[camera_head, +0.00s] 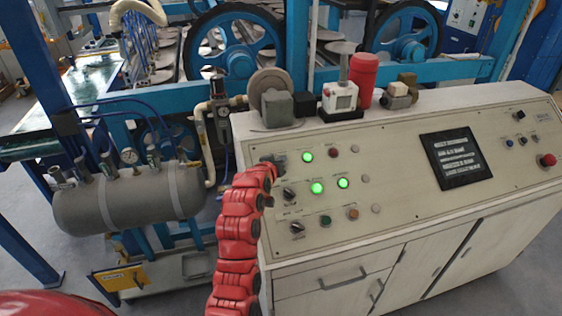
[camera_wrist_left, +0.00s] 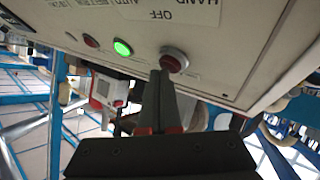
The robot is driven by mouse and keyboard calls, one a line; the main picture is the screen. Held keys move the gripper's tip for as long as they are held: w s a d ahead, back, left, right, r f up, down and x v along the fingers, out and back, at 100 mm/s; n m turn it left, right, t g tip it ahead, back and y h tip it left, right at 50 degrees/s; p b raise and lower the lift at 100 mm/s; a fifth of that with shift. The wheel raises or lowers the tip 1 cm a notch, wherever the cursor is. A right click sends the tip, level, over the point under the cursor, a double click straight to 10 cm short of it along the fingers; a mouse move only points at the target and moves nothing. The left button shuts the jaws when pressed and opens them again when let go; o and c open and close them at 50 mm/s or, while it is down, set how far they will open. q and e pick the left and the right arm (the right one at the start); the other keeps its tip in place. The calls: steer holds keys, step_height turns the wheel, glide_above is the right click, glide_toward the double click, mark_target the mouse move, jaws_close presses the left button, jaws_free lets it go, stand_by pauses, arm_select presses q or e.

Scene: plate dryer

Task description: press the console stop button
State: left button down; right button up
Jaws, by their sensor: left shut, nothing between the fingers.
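The cream console (camera_head: 400,140) carries several buttons and lamps on its sloped panel. My left gripper (camera_head: 276,160) is at the panel's upper left corner, at the end of my red arm. In the left wrist view its shut, empty fingers (camera_wrist_left: 165,78) point at a red button (camera_wrist_left: 174,60) with a metal ring. The tips overlap the button's lower edge; I cannot tell whether they touch it. In the head view that button is hidden by the gripper. Another red button (camera_head: 547,160) sits at the panel's right end. My right gripper is not in view.
A lit green lamp (camera_wrist_left: 122,47) and a dark red lamp (camera_wrist_left: 91,40) are beside the red button. A grey tank (camera_head: 130,200) stands left of the console. A red cylinder (camera_head: 363,78) and small devices stand along the console's back edge. A dark screen (camera_head: 456,158) is on the panel.

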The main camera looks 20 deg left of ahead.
arm_select(q)
steer(key=shift+f, duration=0.15)
stand_by(0.4)
steer(key=shift+s+d+r, duration=0.2)
steer(key=shift+s+r, duration=0.1)
steer(key=shift+r, duration=0.45)
steer(key=r, duration=0.1)
steer(key=s+d+r+p, duration=0.1)
steer(key=r, duration=0.1)
steer(key=s+r, duration=0.1)
steer(key=shift+d+r, duration=0.2)
steer(key=shift+f, duration=0.1)
stand_by(0.7)
